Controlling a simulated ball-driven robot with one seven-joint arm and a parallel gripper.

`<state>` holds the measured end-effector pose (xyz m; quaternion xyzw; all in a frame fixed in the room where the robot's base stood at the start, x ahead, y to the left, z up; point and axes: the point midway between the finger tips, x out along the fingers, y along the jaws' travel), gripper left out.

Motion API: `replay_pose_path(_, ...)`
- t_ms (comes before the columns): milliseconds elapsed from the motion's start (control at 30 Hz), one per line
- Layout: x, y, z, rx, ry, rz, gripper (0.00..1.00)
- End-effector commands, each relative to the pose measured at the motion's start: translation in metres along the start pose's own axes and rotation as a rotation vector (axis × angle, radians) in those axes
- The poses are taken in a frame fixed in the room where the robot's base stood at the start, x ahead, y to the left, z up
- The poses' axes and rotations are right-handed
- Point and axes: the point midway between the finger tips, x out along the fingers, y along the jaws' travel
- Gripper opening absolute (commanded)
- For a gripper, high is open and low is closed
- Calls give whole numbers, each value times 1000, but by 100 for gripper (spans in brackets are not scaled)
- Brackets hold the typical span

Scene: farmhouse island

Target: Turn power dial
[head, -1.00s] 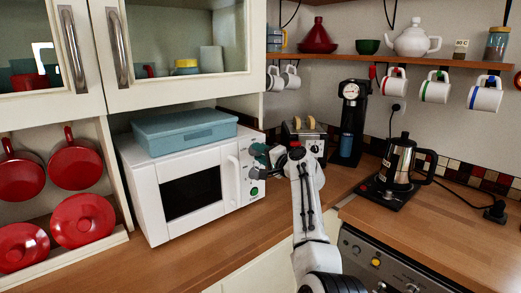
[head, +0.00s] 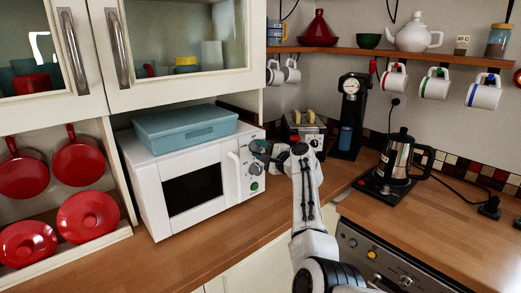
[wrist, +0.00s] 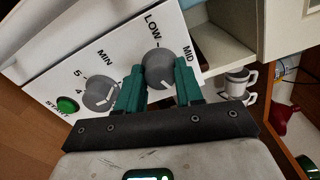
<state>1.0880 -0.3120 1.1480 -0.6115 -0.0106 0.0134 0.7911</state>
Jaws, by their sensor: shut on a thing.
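The power dial (wrist: 158,66) is a grey round knob on the white microwave (head: 155,195), with the words LOW and MID printed beside it in the wrist view. My gripper (wrist: 160,80) has its teal fingers on either side of this knob and is shut on it. In the head view my gripper (head: 261,152) reaches the upper part of the control panel from the right and covers most of the power dial. The dial's exact setting is hard to read.
The timer dial (wrist: 101,95) and green start button (wrist: 67,105) lie beside the power dial. A blue container (head: 185,130) sits on the microwave. A toaster (head: 305,130), a coffee machine (head: 352,110) and a moka pot (head: 397,157) stand to the right.

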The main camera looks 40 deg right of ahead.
Motion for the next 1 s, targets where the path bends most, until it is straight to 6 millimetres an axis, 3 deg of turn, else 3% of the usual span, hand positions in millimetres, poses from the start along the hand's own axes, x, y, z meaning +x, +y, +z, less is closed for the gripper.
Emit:
replay_pose_path(267, -1, 2, -1, 3, 2, 3, 6)
replay_pose_path(300, -1, 2, -1, 3, 2, 3, 38)
replay_pose_path(533, 0, 1, -1, 1, 1, 2, 60)
replay_pose_path(833, -1, 1, 0, 0, 0, 1, 61)
replay_pose_path(1000, -11, 2, -1, 0, 1, 0, 61)
